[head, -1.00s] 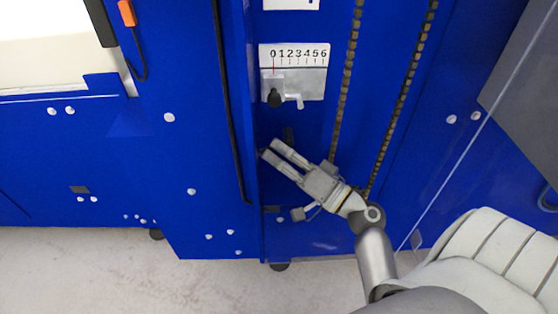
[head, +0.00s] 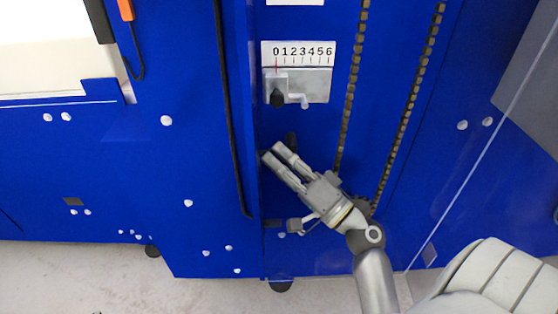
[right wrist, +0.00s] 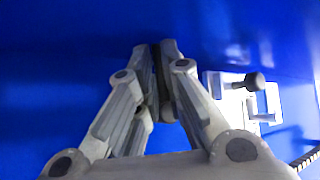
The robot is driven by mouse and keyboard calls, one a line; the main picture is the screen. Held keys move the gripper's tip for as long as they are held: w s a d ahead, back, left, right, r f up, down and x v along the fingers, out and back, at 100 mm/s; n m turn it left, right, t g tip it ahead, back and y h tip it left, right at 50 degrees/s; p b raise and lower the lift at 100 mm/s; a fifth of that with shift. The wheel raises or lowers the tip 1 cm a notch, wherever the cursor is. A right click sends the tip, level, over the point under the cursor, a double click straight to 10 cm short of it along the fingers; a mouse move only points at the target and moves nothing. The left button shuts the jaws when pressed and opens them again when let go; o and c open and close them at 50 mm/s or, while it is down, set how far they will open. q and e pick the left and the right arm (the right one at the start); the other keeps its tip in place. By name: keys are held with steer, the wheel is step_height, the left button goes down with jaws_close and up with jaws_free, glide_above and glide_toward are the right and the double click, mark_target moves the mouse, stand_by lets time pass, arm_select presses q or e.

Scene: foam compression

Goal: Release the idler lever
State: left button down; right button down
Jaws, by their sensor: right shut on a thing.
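My right gripper (head: 272,151) reaches up and left to the blue machine panel, low in the tall recess. In the right wrist view its two fingers (right wrist: 158,50) are closed around a dark, narrow bar, which looks like the idler lever (right wrist: 162,88). The fingers hide part of it. In the head view a dark lever end (head: 291,138) shows just above the fingers. My left gripper is not in view.
The knob also shows in the right wrist view (right wrist: 253,80). Two chains (head: 351,95) (head: 415,95) run right of the scale.

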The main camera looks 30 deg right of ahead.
steer(key=shift+d+r, duration=0.3)
steer(key=shift+r, duration=0.1)
steer(key=c, duration=1.6)
jaws_free()
steer(key=shift+c, duration=0.2)
steer(key=shift+o, duration=0.5)
steer(key=shift+d+f, duration=0.1)
steer(key=shift+f, duration=0.05)
steer(key=shift+f, duration=0.1)
steer(key=v, duration=0.7)
steer(key=shift+s, duration=0.3)
steer(key=shift+f, duration=0.1)
